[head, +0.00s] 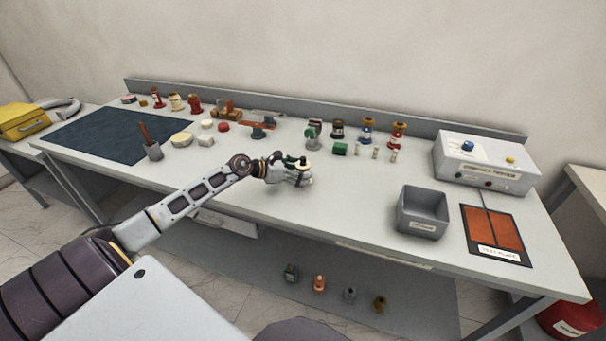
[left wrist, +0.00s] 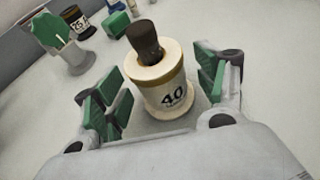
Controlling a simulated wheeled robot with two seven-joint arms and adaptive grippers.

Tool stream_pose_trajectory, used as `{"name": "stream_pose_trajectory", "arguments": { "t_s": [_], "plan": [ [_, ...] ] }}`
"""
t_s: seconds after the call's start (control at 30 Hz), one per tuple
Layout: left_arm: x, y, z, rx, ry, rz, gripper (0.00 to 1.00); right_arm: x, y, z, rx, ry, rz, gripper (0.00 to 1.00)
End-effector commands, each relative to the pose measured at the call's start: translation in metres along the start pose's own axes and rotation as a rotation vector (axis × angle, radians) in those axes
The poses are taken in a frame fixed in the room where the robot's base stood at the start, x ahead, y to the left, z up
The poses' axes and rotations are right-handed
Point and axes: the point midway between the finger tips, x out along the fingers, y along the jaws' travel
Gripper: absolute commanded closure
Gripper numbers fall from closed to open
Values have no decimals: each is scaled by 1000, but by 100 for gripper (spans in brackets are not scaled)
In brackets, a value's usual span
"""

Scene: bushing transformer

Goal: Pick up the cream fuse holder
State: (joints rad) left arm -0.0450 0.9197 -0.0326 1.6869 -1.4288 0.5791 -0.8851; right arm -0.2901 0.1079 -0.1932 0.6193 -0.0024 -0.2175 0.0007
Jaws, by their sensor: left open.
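The cream fuse holder (left wrist: 165,88) stands in the left wrist view. It is a cream cylinder with a brown rim band, a dark brown knob on top and the mark "40". In the head view a small part of it (head: 303,162) shows beside my gripper. My left gripper (left wrist: 157,85) is open, with its green-padded fingers on either side of the holder. In the head view my left gripper (head: 290,170) is low over the bench's middle. My right gripper is not in view.
The green block (head: 340,149), the green-topped part (head: 311,133) and several fuse holders stand behind. The grey bin (head: 422,212) and test plate (head: 494,234) lie to the right, before the white box (head: 487,160). The bench front (head: 330,210) is clear.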

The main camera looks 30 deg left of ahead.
Motion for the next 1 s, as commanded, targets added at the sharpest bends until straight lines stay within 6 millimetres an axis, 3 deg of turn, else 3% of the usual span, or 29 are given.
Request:
{"name": "stream_pose_trajectory", "arguments": {
  "t_s": [0.43,0.8,1.0],
  "plan": [
    [15,0,0,0,1,0,28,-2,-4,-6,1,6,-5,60],
    [15,0,0,0,1,1,28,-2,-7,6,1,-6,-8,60],
    [15,0,0,0,1,1,53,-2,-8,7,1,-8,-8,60]
  ]
}}
